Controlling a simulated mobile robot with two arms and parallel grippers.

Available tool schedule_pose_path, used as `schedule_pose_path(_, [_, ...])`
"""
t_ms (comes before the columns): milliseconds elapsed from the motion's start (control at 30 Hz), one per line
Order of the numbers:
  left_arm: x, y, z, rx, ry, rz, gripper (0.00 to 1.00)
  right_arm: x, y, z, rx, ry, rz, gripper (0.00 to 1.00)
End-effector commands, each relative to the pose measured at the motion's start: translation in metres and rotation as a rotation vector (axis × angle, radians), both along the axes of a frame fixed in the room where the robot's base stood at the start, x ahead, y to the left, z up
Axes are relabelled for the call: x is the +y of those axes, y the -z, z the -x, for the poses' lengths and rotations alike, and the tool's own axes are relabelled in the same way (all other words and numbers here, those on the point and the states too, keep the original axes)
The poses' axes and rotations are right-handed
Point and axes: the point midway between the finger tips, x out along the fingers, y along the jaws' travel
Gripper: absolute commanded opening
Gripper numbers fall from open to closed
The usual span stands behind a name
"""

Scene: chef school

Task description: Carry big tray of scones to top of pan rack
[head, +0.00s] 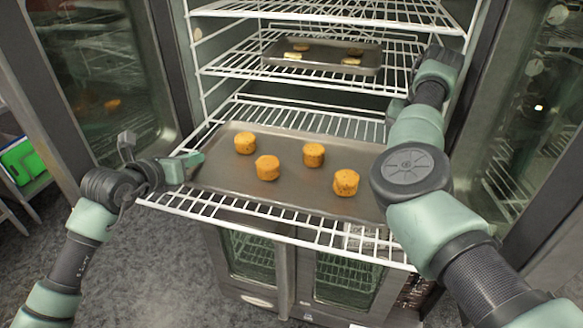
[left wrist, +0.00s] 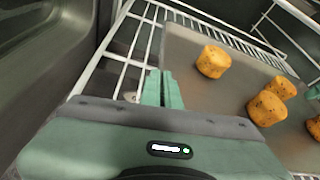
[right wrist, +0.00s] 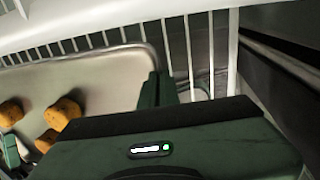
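The big tray (head: 285,186), flat and grey, lies on a pulled-out white wire shelf (head: 262,227) in the head view. Several orange-brown scones (head: 313,154) stand upright on it. My left gripper (head: 188,163) is at the tray's left edge. In the left wrist view its fingers (left wrist: 163,88) are close together at the rim, seemingly gripping it. In the right wrist view my right gripper's fingers (right wrist: 157,89) are close together at the tray's opposite rim. My right arm hides that gripper and part of the tray's right side in the head view. I cannot make out a pan rack.
A smaller tray (head: 330,57) with several baked pieces sits on a wire shelf above. Another wire shelf (head: 340,10) is higher. Open glass doors (head: 105,85) flank the cabinet on both sides. Grey floor (head: 150,265) is free at lower left.

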Motion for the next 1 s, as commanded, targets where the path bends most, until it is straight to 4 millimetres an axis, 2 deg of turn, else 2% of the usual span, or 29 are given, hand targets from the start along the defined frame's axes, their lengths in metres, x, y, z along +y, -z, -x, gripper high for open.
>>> schedule_pose_path(567, [0.001, -0.003, 0.000, 0.000, -0.002, -0.001, 0.00, -0.001, -0.004, 0.000, -0.002, 0.002, 0.002, 0.00])
schedule_pose_path(767, [0.001, -0.017, 0.000, -0.001, -0.002, -0.001, 0.00, -0.001, -0.018, -0.001, -0.003, 0.002, 0.002, 0.00])
schedule_pose_path(1000, [0.001, -0.042, 0.000, -0.001, -0.002, -0.001, 0.00, -0.001, -0.043, -0.001, -0.004, 0.002, 0.002, 0.00])
